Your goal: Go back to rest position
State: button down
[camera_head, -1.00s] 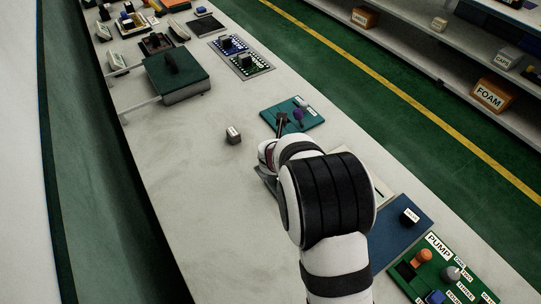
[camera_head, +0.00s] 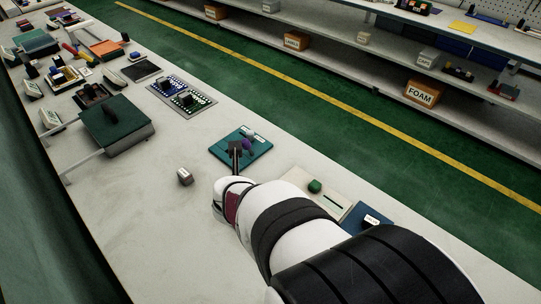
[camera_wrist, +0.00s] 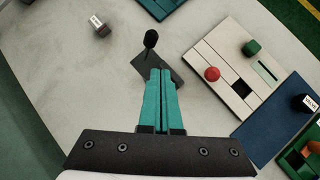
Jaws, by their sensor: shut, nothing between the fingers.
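My gripper (camera_wrist: 162,72) shows in the wrist view with its two teal fingers together and nothing between them. Its tips are over or near a dark grey plate (camera_wrist: 172,68) with an upright black knob (camera_wrist: 151,38); I cannot tell the height gap. In the head view my arm reaches in from the lower right over the bench (camera_head: 130,210), and its own links hide most of the gripper.
A teal board (camera_head: 258,152) lies beyond my arm's end, with a small labelled block (camera_head: 185,177) to its left.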

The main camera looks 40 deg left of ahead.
jog(key=w+d+r+m+t+h, duration=0.1)
jog(key=w+d+r+m+h, duration=0.1)
jog(key=w+d+m, duration=0.4)
jog(key=w+d+r+m+h, duration=0.1)
jog(key=d+r+m+h, duration=0.1)
jog(key=d+m, duration=0.7)
jog(key=w+d+r+m+t+h, duration=0.15)
jog(key=w+d+m, duration=0.3)
jog(key=d, duration=0.55)
jog(key=s+d+m+g+h, duration=0.1)
jog(key=s+d+m+g, duration=0.1)
jog(key=s+d+m, duration=0.35)
jog(key=s+d+m+g+h, duration=0.1)
jog(key=s+d+m+g, duration=0.1)
jog(key=d+m, duration=0.7)
jog(key=s+d+m+g+y, duration=0.1)
jog(key=s+m+g+y, duration=0.2)
jog(key=s+m, duration=1)
jog(key=m, duration=0.3)
jog(key=shift+r, duration=0.35)
jog(key=shift+w+d, duration=0.1)
jog(key=shift+d, duration=0.05)
